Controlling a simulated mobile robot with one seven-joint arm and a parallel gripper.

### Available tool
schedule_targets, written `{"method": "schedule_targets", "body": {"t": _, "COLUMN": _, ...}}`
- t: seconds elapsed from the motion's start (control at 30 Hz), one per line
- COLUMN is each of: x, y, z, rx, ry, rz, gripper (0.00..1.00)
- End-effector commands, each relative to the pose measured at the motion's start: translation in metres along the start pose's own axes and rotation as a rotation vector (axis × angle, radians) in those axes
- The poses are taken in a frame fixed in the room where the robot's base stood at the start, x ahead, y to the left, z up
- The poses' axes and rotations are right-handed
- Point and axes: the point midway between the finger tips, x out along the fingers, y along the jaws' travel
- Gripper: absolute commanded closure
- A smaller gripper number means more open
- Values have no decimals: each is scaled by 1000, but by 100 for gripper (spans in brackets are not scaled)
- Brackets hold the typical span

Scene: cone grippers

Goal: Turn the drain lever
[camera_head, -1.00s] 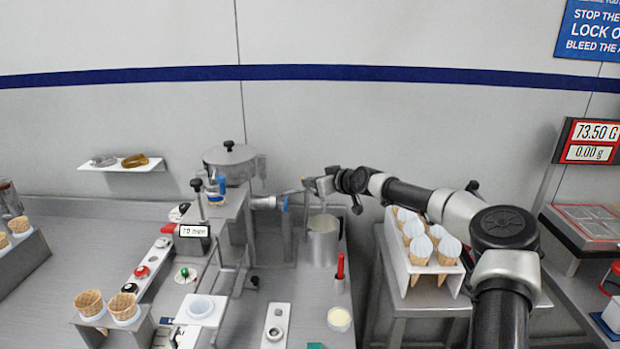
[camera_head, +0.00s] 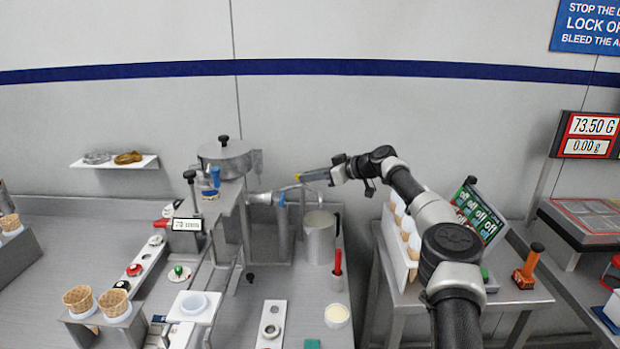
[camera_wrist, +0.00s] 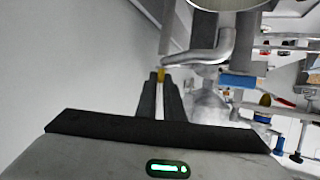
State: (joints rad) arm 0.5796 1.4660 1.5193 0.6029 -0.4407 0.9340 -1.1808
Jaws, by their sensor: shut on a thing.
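The drain lever shows as a small yellow tip (camera_head: 298,176) just beyond my gripper (camera_head: 312,175), above the silver drain pipe with a blue collar (camera_head: 280,199). In the wrist view my gripper's two dark fingers (camera_wrist: 160,92) are close together around a thin pale strip, with the yellow tip (camera_wrist: 161,73) at their ends. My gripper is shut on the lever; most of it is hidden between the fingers. The curved metal outlet (camera_wrist: 213,50) lies right beside the fingertips. A lidded metal pot (camera_head: 224,162) stands left of the pipe.
A metal pitcher (camera_head: 320,243) stands below my gripper. A red-handled tool (camera_head: 337,263) and a cup of cream-coloured stuff (camera_head: 337,316) are nearer. A rack of cones (camera_head: 402,250) and a green "off" panel (camera_head: 481,214) stand right, partly behind my arm.

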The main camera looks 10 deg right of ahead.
Motion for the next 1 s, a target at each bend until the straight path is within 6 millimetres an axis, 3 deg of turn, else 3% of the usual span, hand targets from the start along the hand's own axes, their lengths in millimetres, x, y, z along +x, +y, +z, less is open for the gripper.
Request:
{"method": "schedule_targets", "body": {"t": 0.4, "x": 1, "y": 0, "z": 7, "rx": -2, "ry": -11, "rz": -5, "gripper": 100}}
{"method": "schedule_targets", "body": {"t": 0.53, "x": 1, "y": 0, "z": 6, "rx": -1, "ry": -9, "rz": -5, "gripper": 74}}
{"method": "schedule_targets", "body": {"t": 0.87, "x": -1, "y": 0, "z": 2, "rx": -2, "ry": -4, "rz": -4, "gripper": 73}}
{"method": "schedule_targets", "body": {"t": 1.0, "x": -16, "y": 2, "z": 2, "rx": -3, "ry": -2, "rz": -1, "gripper": 73}}
